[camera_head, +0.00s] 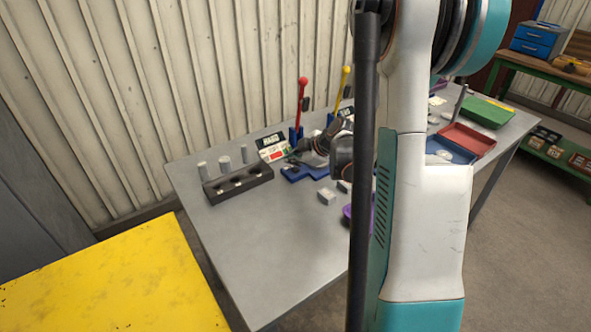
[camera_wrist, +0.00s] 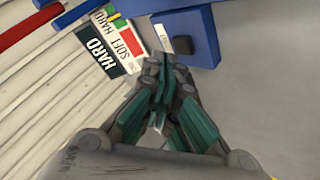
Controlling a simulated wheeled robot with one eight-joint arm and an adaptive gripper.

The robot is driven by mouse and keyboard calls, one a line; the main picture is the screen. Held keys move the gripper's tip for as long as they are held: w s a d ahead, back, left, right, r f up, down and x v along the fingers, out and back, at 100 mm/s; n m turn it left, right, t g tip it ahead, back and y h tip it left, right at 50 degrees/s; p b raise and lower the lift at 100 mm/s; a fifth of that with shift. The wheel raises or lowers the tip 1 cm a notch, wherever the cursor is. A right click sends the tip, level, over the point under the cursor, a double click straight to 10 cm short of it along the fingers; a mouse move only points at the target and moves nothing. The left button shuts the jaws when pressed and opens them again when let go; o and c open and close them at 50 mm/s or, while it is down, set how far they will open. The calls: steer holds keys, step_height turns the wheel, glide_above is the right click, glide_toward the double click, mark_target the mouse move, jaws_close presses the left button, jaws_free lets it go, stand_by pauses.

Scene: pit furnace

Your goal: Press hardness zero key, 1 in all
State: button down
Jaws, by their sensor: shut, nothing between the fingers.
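In the wrist view, a blue block (camera_wrist: 200,22) carries a small black key (camera_wrist: 183,45) with a pale label (camera_wrist: 164,38) beside it; the label's text is too small to read surely. My gripper (camera_wrist: 166,62) is shut and empty, its fingertips close to the label and key. I cannot tell whether they touch. The black HARD sign (camera_wrist: 95,58) and a white card with green and red patches (camera_wrist: 127,40) lie left of the fingertips. In the head view, my gripper (camera_head: 297,157) is above the blue base (camera_head: 304,173) near the sign (camera_head: 270,141); the key is not discernible there.
A dark block with holes (camera_head: 238,184) and several grey cylinders stand left of my gripper. Red (camera_head: 302,88) and yellow (camera_head: 345,78) levers rise behind. Small grey blocks (camera_head: 327,196) lie in front. A red tray (camera_head: 467,139) is at right. The table's front left is clear.

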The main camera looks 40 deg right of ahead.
mark_target(294, 171)
steer(key=shift+f+b, duration=0.45)
steer(key=shift+f+b, duration=0.35)
stand_by(0.7)
steer(key=shift+r, duration=0.15)
steer(key=shift+r+p, duration=0.55)
steer(key=shift+r, duration=0.15)
steer(key=shift+r+p, duration=1.75)
steer(key=shift+r, duration=0.8)
